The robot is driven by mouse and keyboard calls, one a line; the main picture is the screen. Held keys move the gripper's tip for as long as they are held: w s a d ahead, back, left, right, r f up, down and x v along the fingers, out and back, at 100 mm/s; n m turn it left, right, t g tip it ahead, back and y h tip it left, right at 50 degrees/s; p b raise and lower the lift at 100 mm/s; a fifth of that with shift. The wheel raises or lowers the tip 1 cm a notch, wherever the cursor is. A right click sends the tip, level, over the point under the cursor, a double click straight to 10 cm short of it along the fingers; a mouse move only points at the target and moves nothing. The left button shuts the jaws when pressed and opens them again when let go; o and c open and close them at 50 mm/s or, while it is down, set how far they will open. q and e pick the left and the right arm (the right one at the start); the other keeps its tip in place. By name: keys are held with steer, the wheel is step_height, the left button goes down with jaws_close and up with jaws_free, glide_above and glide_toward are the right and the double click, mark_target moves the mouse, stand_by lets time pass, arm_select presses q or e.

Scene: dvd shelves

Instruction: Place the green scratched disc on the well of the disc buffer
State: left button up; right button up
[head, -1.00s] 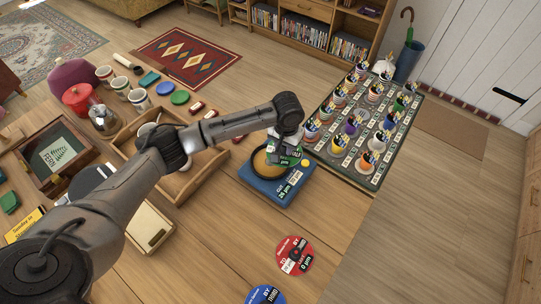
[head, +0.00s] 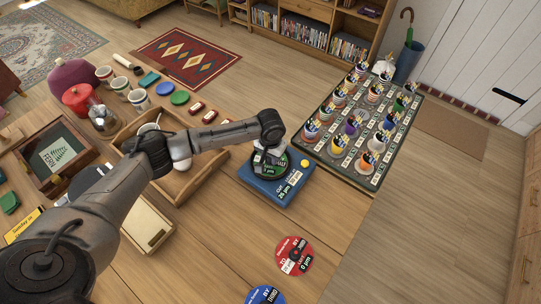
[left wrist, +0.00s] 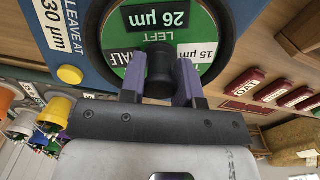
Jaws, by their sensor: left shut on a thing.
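The green scratched disc (head: 278,172) lies flat in or just over the round well of the blue disc buffer (head: 263,190), covering its pad. I cannot tell whether it touches the pad. My left gripper (head: 266,158) is above it, with its fingers shut on the disc's black central knob. In the left wrist view, the purple fingers (left wrist: 160,88) clasp the knob, and the green disc (left wrist: 216,60) sits within the dark well ring. The blue buffer body (left wrist: 88,40) carries a yellow button and a "LEAVE AT 30 µm" label. My right gripper is not in view.
A red disc (head: 294,256) and a blue disc (head: 266,294) lie on the table in front. A wooden tray (head: 205,175) stands left of the buffer. A dark mat with several colourful pots (head: 338,146) lies behind right. Bare tabletop lies around the loose discs.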

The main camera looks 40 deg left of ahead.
arm_select(q)
steer(key=shift+f, duration=0.1)
steer(key=o, duration=0.9)
